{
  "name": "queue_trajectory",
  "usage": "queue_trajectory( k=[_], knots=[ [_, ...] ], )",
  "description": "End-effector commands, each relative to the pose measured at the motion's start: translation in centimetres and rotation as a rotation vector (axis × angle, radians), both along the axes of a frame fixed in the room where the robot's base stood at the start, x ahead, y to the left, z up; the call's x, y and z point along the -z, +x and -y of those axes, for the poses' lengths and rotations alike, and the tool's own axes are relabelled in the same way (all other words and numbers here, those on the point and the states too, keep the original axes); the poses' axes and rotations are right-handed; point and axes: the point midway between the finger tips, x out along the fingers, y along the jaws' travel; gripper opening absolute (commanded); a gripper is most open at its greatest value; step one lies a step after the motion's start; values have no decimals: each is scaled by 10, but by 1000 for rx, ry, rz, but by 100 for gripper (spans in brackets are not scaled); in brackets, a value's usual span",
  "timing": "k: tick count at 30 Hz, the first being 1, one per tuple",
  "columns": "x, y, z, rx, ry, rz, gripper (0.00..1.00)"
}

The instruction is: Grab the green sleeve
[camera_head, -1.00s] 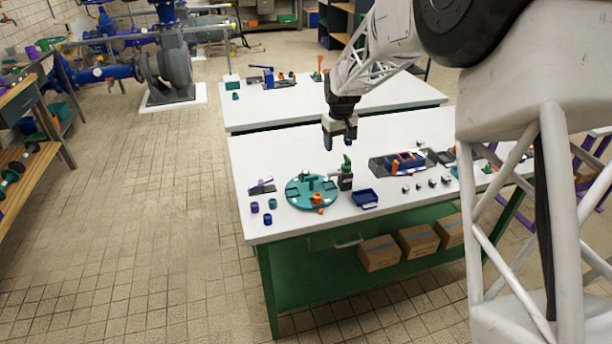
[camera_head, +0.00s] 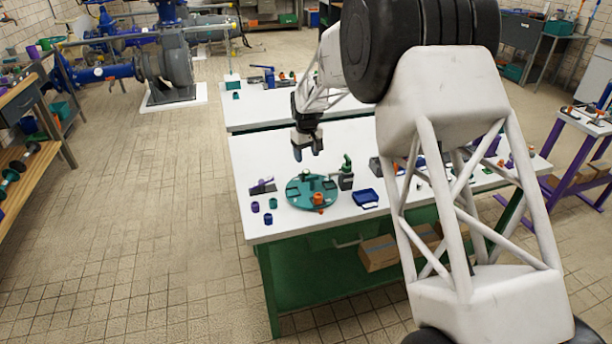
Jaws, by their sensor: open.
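A small green-teal sleeve (camera_head: 273,203) stands on the white table top (camera_head: 262,150) near its left front. A purple sleeve (camera_head: 255,206) is to its left and a blue sleeve (camera_head: 267,218) is just in front of it. My gripper (camera_head: 308,153) is open and empty, fingers pointing down. It hangs above the table, farther back and to the right of the green sleeve, and is apart from it.
A round teal turntable (camera_head: 296,202) with small parts, including an orange piece (camera_head: 318,198), lies right of the sleeves. A dark and green device (camera_head: 346,176) and a blue tray (camera_head: 365,198) stand further right. A purple-and-dark item (camera_head: 262,186) lies behind the sleeves.

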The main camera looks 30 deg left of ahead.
Motion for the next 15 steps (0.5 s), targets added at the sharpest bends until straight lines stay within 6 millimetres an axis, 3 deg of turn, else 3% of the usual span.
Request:
queue_trajectory(
  k=[9, 15],
  knots=[
    [23, 0, 0, 0, -1, 0, 61],
    [25, 0, 0, 0, -1, 0, 61]
  ],
)
